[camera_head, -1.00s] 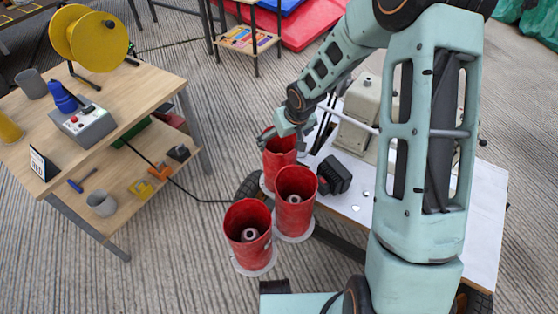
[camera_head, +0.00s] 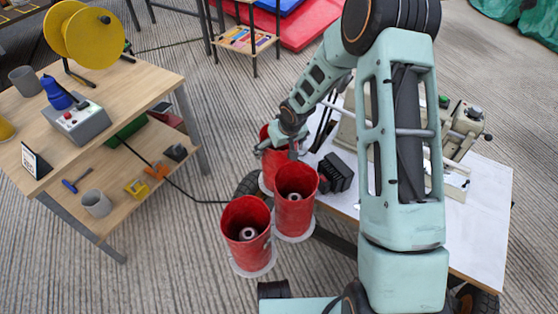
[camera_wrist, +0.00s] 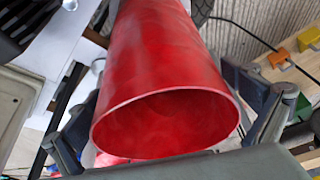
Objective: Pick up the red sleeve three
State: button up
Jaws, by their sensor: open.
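Three red sleeves stand in a row off the edge of a white-topped cart: a near one (camera_head: 246,226), a middle one (camera_head: 296,193) and a far one (camera_head: 269,164). Each has a pale ring at its base. No number shows on them. My gripper (camera_head: 276,146) is at the top of the far sleeve, its fingers apart on either side. In the wrist view the red sleeve (camera_wrist: 165,75) fills the middle, open rim towards me, between the two open fingers. I cannot tell whether the fingers touch it. My gripper partly hides the far sleeve in the head view.
The white cart top (camera_head: 488,200) carries a beige machine (camera_head: 463,130) and a black finned block (camera_head: 336,172) close to the sleeves. A wooden workbench (camera_head: 140,82) with a yellow reel (camera_head: 85,35) stands left.

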jog(key=c, duration=1.5)
